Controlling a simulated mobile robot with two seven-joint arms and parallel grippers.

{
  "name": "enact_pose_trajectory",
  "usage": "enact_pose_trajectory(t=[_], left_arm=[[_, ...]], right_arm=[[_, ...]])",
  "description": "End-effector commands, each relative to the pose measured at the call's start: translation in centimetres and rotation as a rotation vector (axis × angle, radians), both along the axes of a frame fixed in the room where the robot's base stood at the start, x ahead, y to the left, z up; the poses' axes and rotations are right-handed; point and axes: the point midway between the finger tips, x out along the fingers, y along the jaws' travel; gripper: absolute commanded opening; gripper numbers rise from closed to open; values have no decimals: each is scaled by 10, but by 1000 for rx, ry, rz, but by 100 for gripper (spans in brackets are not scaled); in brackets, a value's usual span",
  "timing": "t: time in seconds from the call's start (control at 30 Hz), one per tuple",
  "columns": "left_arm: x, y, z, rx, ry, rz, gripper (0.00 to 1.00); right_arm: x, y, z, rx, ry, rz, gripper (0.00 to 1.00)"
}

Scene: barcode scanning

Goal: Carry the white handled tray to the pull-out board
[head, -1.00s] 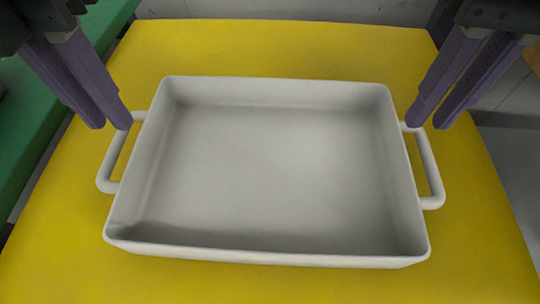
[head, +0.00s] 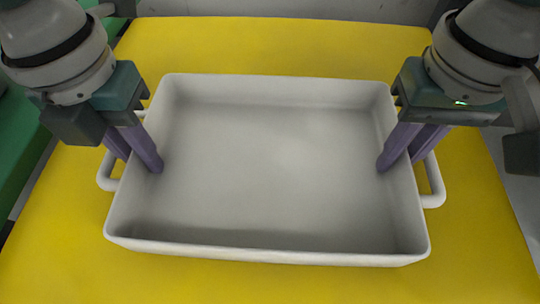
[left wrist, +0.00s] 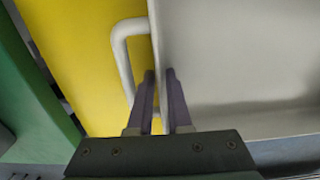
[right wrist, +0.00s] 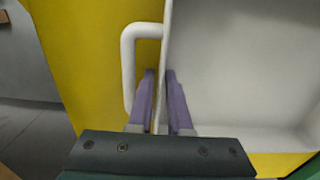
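The white handled tray (head: 265,165) is a shallow rectangular pan, upright and empty, on the yellow surface. It has a loop handle on each short side: the left handle (head: 106,172) and the right handle (head: 433,185). My left gripper (head: 138,160) straddles the left wall, one purple finger inside the tray and one outside. My right gripper (head: 400,160) straddles the right wall the same way. In the left wrist view (left wrist: 160,75) and right wrist view (right wrist: 160,75) the wall runs between spaced fingers. Both grippers look open. The outer fingertips are partly hidden in the head view.
The yellow surface (head: 270,287) is clear around the tray. A green surface (head: 25,130) lies along the left. Grey floor shows beyond the right edge. No pull-out board can be made out.

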Motion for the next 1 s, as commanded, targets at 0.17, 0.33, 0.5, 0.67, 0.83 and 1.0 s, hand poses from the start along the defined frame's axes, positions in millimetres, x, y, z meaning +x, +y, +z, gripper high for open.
enact_pose_trajectory(t=[0.17, 0.33, 0.5, 0.67, 0.83, 1.0], left_arm=[[0, 0, 0, 0, 0, 0, 0], [0, 0, 0, 0, 0, 0, 0], [0, 0, 0, 0, 0, 0, 0], [0, 0, 1, 0, -1, 0, 0], [0, 0, 1, -1, -1, 0, 0], [0, 0, 1, -1, -1, 0, 0]], right_arm=[[0, 0, 0, 0, 0, 0, 0], [0, 0, 0, 0, 0, 0, 0], [0, 0, 1, 0, 0, 0, 0], [0, 0, 1, 0, 0, 0, 0], [0, 0, 1, 0, 0, 0, 0], [0, 0, 1, 0, -1, 0, 0]])
